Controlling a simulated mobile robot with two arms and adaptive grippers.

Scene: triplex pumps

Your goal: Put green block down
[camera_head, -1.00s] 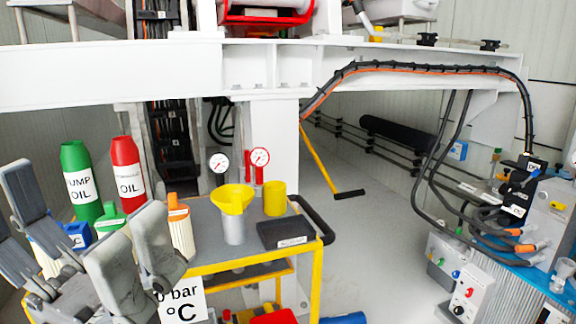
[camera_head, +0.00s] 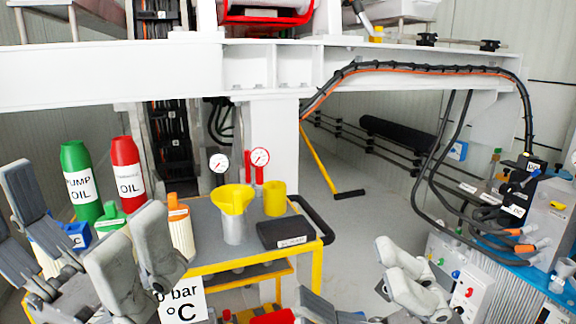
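I cannot make out a separate green block. Green things in view are a tall pump oil bottle (camera_head: 78,185) and a smaller green-topped container (camera_head: 110,220) on the left of the cart. My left gripper (camera_head: 88,240) is at the lower left, its grey fingers spread wide with nothing visible held between them. It is in front of the containers and hides their lower parts. My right gripper (camera_head: 365,290) is at the bottom centre-right, in front of the cart's right side. Its fingers are apart and I see nothing between them; its lower part is cut off by the frame edge.
The grey cart (camera_head: 205,225) with yellow frame carries a red oil bottle (camera_head: 127,172), an orange-capped container (camera_head: 181,228), a yellow funnel (camera_head: 234,200), a yellow cup (camera_head: 275,198) and a black box (camera_head: 285,233). A blue-topped machine (camera_head: 525,275) stands right.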

